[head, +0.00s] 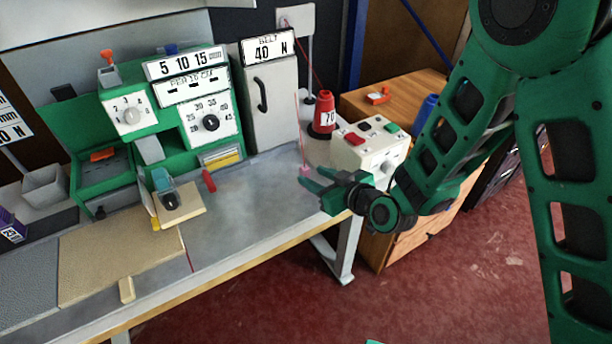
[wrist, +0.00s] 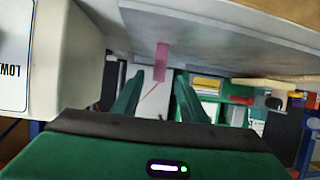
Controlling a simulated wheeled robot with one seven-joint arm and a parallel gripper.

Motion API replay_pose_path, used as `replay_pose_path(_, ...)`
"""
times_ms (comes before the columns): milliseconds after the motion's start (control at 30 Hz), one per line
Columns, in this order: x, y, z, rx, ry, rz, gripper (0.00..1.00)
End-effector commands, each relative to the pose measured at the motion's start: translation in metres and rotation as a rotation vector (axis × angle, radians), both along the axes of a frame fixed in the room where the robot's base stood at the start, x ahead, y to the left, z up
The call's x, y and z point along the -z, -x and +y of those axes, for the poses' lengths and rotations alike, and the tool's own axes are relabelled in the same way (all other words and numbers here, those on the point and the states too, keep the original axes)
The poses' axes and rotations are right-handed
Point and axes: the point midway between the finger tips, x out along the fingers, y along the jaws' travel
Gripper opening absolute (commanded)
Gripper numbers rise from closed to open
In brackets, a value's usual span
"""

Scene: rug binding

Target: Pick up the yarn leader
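The yarn leader is a thin red strand with a small pink tab (head: 306,171) at its lower end, at the worktable's right end. In the wrist view the pink tab (wrist: 162,60) is in line with the gap between my fingers, at or just beyond the tips; the strand runs from it between them. My gripper (head: 309,178) is open around that gap, pointing left in the head view. Its fingers (wrist: 158,88) are apart in the wrist view, with no visible grip on the tab. A red yarn cone (head: 325,115) stands behind.
A cream control box (head: 368,150) with red and green buttons stands close to my gripper's right. The green machine (head: 150,130) and grey cabinet (head: 270,100) line the table's back. The grey tabletop (head: 245,205) left of my gripper is mostly clear. A wooden cabinet (head: 415,90) stands behind.

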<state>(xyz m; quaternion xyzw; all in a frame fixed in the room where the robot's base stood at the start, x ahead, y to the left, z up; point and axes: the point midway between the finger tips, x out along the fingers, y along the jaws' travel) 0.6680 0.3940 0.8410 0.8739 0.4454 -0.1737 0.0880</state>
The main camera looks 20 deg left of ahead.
Motion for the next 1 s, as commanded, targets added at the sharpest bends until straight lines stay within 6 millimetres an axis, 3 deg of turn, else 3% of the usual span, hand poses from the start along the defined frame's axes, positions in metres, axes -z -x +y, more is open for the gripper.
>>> replay_pose_path(500, 0.022, -0.03, 0.038, -0.002, 0.002, -0.001, 0.39)
replay_pose_path(833, 0.024, -0.034, 0.041, 0.001, 0.001, 0.0, 0.39)
replay_pose_path(1000, 0.024, -0.034, 0.041, 0.001, 0.001, 0.0, 0.0)
